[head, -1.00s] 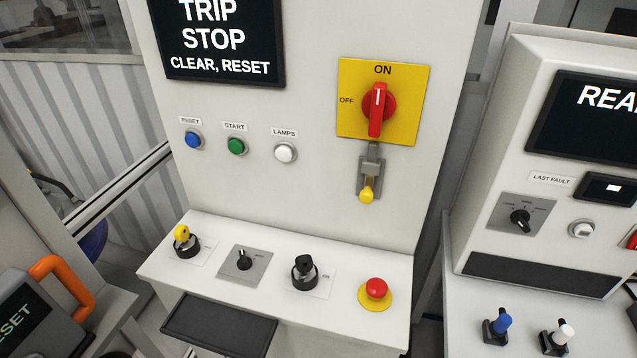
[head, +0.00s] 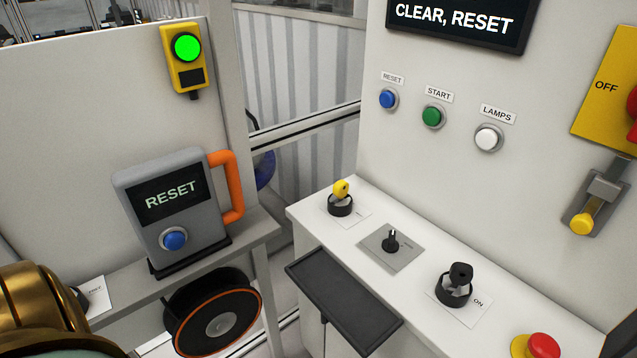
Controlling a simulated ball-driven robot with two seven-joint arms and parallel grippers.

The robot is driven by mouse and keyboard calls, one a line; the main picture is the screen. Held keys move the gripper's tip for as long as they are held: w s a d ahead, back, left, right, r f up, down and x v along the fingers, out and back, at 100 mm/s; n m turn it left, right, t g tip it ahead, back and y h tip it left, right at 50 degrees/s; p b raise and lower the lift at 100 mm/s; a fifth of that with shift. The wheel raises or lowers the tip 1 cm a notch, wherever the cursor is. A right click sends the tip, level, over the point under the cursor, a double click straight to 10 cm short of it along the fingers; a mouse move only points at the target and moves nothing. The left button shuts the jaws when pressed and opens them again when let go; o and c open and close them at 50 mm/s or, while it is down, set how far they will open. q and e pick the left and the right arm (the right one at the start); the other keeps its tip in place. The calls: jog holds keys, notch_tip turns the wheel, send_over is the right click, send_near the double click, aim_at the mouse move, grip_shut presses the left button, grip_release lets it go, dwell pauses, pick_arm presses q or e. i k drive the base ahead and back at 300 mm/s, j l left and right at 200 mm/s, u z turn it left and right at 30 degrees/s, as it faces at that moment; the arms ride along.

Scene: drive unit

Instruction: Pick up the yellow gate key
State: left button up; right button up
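The yellow gate key (head: 341,188) stands upright in a round black lock switch (head: 340,205) at the left end of the white console shelf (head: 372,211). A second yellow-ended piece (head: 582,222) hangs in a grey hasp below the yellow switch plate at the right edge. A brass-coloured rounded part at the lower left looks like part of my arm. Neither gripper's fingers show in the view.
A grey pendant (head: 172,200) with an orange handle stands on a ledge left of the console. A black tray (head: 342,297) juts out in front of the shelf. A black key switch (head: 455,284) and a red emergency stop (head: 543,345) sit further right.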

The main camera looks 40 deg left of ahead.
aim_at(340, 188)
jog(key=u, duration=1)
